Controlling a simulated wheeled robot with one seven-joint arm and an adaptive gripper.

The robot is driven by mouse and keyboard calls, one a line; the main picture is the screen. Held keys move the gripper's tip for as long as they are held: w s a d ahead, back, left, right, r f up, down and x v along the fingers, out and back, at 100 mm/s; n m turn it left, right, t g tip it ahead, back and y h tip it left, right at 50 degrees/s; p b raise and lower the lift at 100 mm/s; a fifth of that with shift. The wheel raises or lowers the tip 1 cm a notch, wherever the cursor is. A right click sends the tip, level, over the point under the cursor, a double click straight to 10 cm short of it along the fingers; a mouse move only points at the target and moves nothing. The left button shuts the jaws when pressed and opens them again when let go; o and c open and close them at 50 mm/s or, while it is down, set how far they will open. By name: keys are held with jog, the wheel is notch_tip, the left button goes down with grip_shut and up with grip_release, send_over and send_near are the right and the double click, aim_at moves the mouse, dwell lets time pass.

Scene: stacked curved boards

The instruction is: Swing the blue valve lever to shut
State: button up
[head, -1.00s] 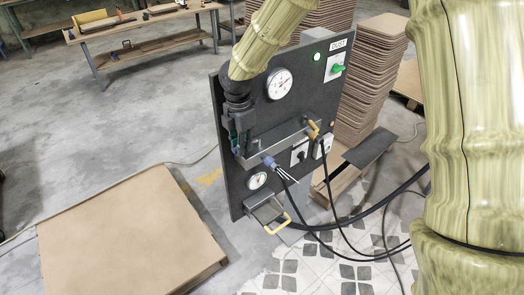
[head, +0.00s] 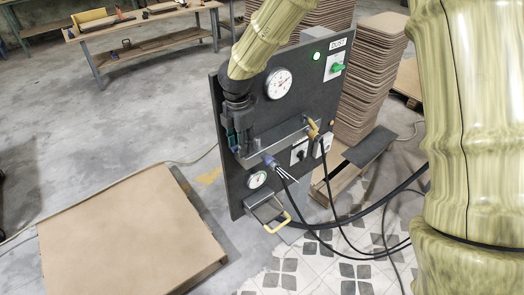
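A dark upright panel (head: 285,115) carries gauges, switches and a grey metal ledge (head: 281,141). My gripper (head: 239,150) points down at the panel's left edge, by the left end of this ledge. A small blue-teal patch (head: 231,138) shows beside its fingers. I cannot tell whether this is the blue valve lever or part of my gripper. A blue-grey plug-like piece (head: 268,161) with pale thin strands sits just below the ledge, right of my gripper. No blue lever shows clearly; my gripper covers that part of the panel. Whether the fingers are closed on anything is too small to tell.
A yellow-handled drawer (head: 267,211) sticks out low on the panel. Black cables (head: 338,222) run off to the right. A brass-coloured fitting (head: 313,130) stands at the ledge's right end. Stacked boards (head: 372,75) stand behind; a flat board (head: 130,235) lies at left.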

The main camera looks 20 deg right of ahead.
jog(key=shift+w+r, duration=0.1)
jog(key=shift+r+p, duration=2.45)
jog(key=shift+r, duration=1.15)
jog(key=shift+a, duration=0.1)
